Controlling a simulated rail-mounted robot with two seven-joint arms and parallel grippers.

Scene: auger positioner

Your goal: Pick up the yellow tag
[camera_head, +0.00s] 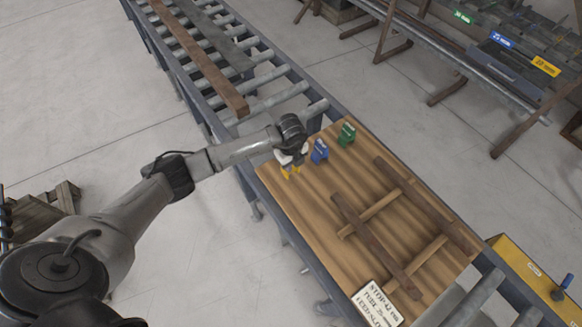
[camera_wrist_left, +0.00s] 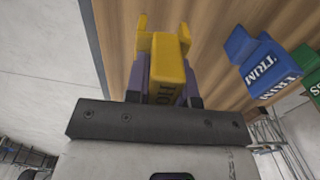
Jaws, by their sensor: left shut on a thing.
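I cannot tell whether the tag still touches the board. My right gripper does not show in either view.
A blue tag (camera_head: 320,151) and a green tag (camera_head: 346,134) stand close by on the wooden board (camera_head: 300,205). Brown wooden strips (camera_head: 375,235) and a white sign (camera_head: 377,305) lie further along. A roller conveyor (camera_head: 262,80) runs beyond, carrying a long wooden beam (camera_head: 205,60).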

